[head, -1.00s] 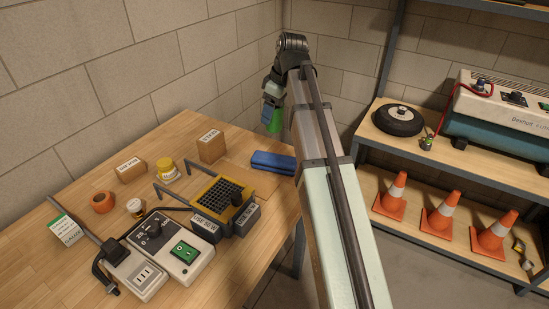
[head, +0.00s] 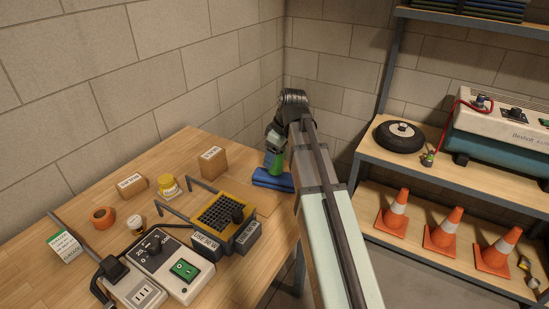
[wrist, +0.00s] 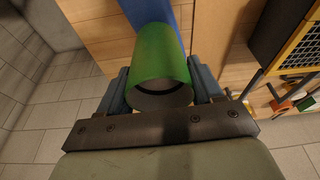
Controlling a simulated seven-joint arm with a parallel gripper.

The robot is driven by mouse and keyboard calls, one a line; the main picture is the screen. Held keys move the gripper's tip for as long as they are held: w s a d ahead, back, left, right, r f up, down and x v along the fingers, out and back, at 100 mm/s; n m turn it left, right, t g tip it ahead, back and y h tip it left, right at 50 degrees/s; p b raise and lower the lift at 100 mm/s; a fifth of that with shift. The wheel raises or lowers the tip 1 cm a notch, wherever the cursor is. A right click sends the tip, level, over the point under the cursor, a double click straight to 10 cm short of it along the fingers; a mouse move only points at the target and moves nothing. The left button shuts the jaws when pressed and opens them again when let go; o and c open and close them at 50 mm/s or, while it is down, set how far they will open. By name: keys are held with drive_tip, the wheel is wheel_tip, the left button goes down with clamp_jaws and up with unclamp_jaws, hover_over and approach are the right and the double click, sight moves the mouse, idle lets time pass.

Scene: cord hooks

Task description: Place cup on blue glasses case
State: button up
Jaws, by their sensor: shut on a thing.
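My gripper (head: 270,157) is shut on a green cup (head: 277,166). In the wrist view the cup (wrist: 157,52) sits between the two fingers, its dark round end facing the camera. The blue glasses case (head: 272,181) lies on the back right part of the wooden table. In the head view the cup is right at the case's back edge and overlaps it; whether they touch I cannot tell. In the wrist view part of the blue case (wrist: 183,14) shows beyond the cup, which hides some of it.
A yellow and black soldering-style unit (head: 225,215) stands in front of the case, with a cardboard box (head: 213,162) to the left. The block wall is close behind the table.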

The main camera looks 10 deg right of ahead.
drive_tip(key=shift+f, duration=0.65)
drive_tip(key=shift+f, duration=0.1)
drive_tip(key=o, duration=1)
drive_tip(key=shift+o, duration=0.2)
drive_tip(key=v, duration=1.2)
drive_tip(key=shift+w, duration=0.1)
